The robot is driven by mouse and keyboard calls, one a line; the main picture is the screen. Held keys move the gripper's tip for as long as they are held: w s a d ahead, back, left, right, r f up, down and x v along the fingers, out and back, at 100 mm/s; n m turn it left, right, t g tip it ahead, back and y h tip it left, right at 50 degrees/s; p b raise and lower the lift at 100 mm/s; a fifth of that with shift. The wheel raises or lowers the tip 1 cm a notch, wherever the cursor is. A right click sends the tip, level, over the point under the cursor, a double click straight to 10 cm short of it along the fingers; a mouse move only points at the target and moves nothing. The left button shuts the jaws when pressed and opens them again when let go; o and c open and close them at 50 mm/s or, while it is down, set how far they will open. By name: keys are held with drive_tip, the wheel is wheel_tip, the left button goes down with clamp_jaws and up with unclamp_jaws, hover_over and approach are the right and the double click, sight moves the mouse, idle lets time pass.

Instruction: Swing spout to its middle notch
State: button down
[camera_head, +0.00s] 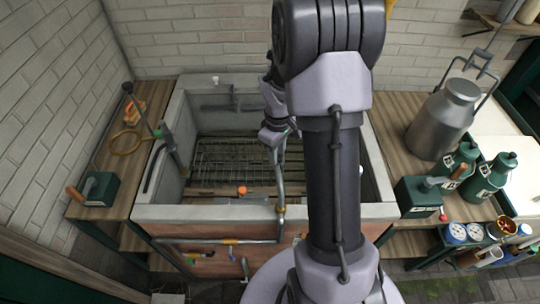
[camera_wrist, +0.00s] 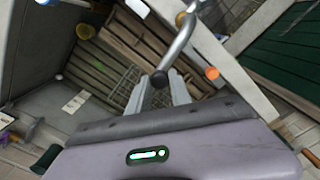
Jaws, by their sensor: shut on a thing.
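The spout (camera_head: 281,187) is a bent grey metal pipe that rises at the front wall of the stone basin and reaches back over its inside. In the wrist view, the spout (camera_wrist: 179,44) comes from the top and ends in a dark round knob between my fingers. My gripper (camera_head: 277,138) is over the basin, shut on the spout near its free end; its two pale fingertips also show in the wrist view (camera_wrist: 161,88). My arm hides part of the basin's right side. No notches can be made out clearly.
The stone basin (camera_head: 325,213) has a slatted floor with a wire rack (camera_head: 232,160). An orange knob (camera_head: 242,190) is left of the spout. A green box (camera_head: 95,188) stands on the left bench. A milk can (camera_head: 442,122) and green bottles (camera_head: 488,176) stand at right.

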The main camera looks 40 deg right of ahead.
drive_tip(key=shift+s+d+m, duration=0.3)
drive_tip(key=shift+d+m, duration=0.3)
drive_tip(key=shift+m, duration=0.2)
drive_tip(key=c, duration=1.2)
unclamp_jaws()
drive_tip(key=shift+o, duration=0.2)
wheel_tip(320, 180, up, 18)
drive_tip(key=p, duration=0.3)
drive_tip(key=shift+f, duration=0.25)
drive_tip(key=shift+a, duration=0.1)
